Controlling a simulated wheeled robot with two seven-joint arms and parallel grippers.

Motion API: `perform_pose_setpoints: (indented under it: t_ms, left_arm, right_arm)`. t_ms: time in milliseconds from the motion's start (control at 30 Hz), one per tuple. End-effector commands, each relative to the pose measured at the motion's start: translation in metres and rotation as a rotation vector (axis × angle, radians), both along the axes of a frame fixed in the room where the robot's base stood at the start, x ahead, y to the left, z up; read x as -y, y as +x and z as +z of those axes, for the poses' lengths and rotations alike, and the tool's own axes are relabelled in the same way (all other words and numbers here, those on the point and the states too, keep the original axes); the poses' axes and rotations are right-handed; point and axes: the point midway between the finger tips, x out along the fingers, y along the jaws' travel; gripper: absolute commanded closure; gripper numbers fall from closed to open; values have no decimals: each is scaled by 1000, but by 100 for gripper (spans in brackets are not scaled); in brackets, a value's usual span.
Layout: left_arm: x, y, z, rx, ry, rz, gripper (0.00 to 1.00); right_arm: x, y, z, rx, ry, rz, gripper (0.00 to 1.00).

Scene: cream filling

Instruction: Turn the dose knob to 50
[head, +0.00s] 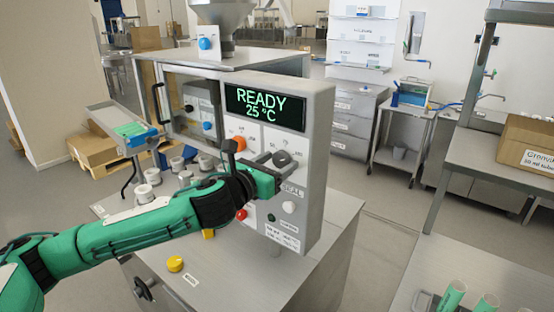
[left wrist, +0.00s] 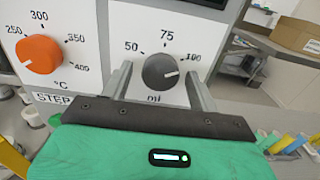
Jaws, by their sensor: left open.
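The dose knob is a dark grey round knob (left wrist: 160,71) on the white panel, with 50, 75 and 100 printed around it and "ml" below. Its white pointer line faces right, towards the 100 side. In the head view the knob (head: 282,159) sits below the display at the panel's right. My left gripper (left wrist: 157,80) is open, with one finger on each side of the knob; I cannot tell whether they touch it. In the head view my left gripper (head: 266,163) reaches the panel from the left. My right gripper is not in view.
An orange temperature knob (left wrist: 39,54) lies left of the dose knob. The display (head: 264,107) reads READY 25 °C. A white button (head: 289,207) and a red button (head: 241,214) are lower on the panel. A yellow button (head: 175,264) is on the steel top.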

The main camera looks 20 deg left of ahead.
Motion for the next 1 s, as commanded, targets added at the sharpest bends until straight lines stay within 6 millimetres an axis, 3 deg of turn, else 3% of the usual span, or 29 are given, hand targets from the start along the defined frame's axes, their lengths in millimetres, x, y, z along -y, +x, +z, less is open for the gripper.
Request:
perform_pose_setpoints:
  t_ms: [367, 500, 600, 1000]
  left_arm:
    - [1, 4, 0, 0, 0, 0, 41]
    - [1, 4, 0, 0, 0, 0, 69]
    - [1, 4, 0, 0, 0, 0, 83]
    - [2, 4, 0, -28, -74, 0, 83]
  right_arm:
    - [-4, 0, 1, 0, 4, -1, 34]
    - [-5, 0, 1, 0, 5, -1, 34]
    - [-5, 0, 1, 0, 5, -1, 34]
    - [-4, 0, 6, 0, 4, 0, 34]
